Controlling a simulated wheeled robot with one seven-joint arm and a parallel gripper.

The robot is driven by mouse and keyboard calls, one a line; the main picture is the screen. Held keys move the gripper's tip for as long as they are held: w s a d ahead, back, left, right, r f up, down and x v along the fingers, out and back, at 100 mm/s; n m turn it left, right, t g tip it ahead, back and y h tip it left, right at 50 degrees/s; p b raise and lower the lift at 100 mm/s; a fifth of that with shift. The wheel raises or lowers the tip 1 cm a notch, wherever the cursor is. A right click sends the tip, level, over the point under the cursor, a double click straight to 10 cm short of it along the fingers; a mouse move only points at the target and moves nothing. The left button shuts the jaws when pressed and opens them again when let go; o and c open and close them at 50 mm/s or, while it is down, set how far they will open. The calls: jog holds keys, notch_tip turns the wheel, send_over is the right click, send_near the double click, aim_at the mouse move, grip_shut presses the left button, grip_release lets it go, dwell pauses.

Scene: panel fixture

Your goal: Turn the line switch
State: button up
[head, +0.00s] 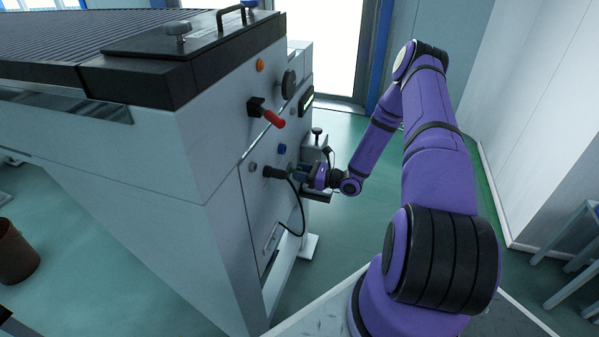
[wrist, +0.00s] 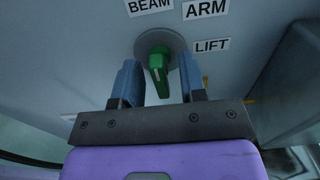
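A green knob switch (wrist: 158,65) on a round grey base sits on the grey panel in the wrist view. Labels BEAM, ARM and LIFT are around it; no label reading LINE shows, so I cannot tell whether it is the line switch. My gripper (wrist: 158,82) is open, with one blue finger on each side of the knob and a gap on both sides. I cannot tell how far the fingertips are from the panel. In the head view my gripper (head: 298,174) is at the machine's side panel, and the green knob is not distinguishable there.
The machine's panel also carries a red-handled lever (head: 272,118), an orange button (head: 260,65), a blue button (head: 282,148) and a black plug (head: 275,172) with a hanging cable (head: 302,215) close to my gripper. Open floor (head: 365,235) lies to the right of the machine.

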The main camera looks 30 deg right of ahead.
jog(key=shift+w+a, duration=0.2)
grip_shut()
